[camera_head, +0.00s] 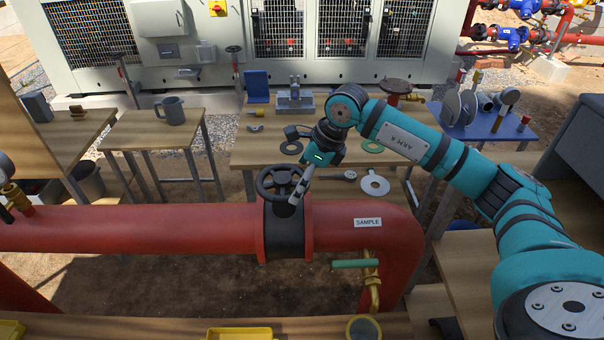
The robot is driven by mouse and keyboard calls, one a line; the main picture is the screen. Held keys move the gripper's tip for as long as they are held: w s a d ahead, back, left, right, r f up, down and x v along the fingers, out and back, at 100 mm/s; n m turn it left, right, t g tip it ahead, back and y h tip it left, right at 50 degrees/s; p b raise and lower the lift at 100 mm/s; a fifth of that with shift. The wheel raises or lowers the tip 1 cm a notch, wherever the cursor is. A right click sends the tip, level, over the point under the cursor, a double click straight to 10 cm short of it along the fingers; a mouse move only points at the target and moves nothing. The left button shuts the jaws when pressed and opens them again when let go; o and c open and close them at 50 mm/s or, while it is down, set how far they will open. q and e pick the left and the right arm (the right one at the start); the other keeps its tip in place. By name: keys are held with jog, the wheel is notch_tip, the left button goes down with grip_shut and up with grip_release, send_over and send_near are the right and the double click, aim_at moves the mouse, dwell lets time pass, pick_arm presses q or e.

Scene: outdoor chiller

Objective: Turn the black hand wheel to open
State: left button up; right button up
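The black hand wheel (261,186) sits on top of a dark valve body (284,230) set between flanges in the thick red pipe. My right arm reaches in from the right, and my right gripper (297,196) points down at the wheel's right side. Its grey fingers overlap the right part of the rim in this view. I cannot tell whether they touch the rim, or whether they are open or shut. The fingers hide part of the wheel's right edge. My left gripper is not in view.
The red pipe (140,228) crosses the front and bends down at the right. A green-handled tap (355,264) hangs below its SAMPLE label. Behind, a wooden table (245,152) holds loose parts, and a smaller table carries a grey mug (170,111). A chiller cabinet (95,35) stands at the back.

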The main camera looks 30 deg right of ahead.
jog(key=shift+f, duration=0.25)
